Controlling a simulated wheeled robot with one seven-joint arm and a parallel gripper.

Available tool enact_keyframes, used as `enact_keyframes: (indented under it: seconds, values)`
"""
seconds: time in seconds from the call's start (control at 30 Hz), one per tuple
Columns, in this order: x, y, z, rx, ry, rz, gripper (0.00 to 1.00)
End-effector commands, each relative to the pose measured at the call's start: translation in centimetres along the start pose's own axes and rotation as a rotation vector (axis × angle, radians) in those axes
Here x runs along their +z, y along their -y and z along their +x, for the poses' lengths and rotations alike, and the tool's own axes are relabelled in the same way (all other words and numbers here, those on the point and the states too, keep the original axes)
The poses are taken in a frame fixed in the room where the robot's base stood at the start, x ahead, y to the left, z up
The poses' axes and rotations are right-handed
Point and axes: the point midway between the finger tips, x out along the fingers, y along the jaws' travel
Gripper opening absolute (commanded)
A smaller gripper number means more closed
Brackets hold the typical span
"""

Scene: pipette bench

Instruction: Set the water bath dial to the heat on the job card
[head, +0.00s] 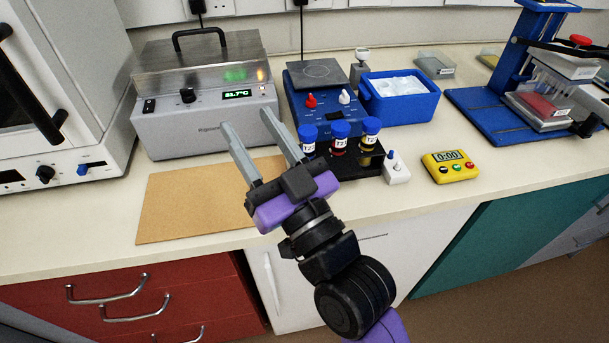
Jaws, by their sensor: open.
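The water bath (206,125) is a grey box with a metal lid and black handle, at the back left of the bench. Its black dial (188,96) sits on the front panel, left of a green display (237,94) that seems to read 31.7°C. My gripper (251,132) is open and empty, in front of the bath's right part and to the lower right of the dial. Its fingers point up and left, apart from the dial. I see no job card that I can make out; a blank tan board (190,205) lies in front of the bath.
A blue hotplate stirrer (318,100), capped tubes in a black rack (358,162), a blue ice tub (399,98) and a yellow timer (450,166) stand to the right. A white appliance (70,90) stands close on the left. The tan board area is clear.

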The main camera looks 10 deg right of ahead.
Motion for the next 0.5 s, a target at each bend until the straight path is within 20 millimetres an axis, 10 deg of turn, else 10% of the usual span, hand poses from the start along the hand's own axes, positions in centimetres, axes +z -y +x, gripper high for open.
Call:
enact_keyframes:
  seconds: [0.5]
  values:
    - [2.2,-3.2,-7.5,0.148,0.048,0.051,0.45]
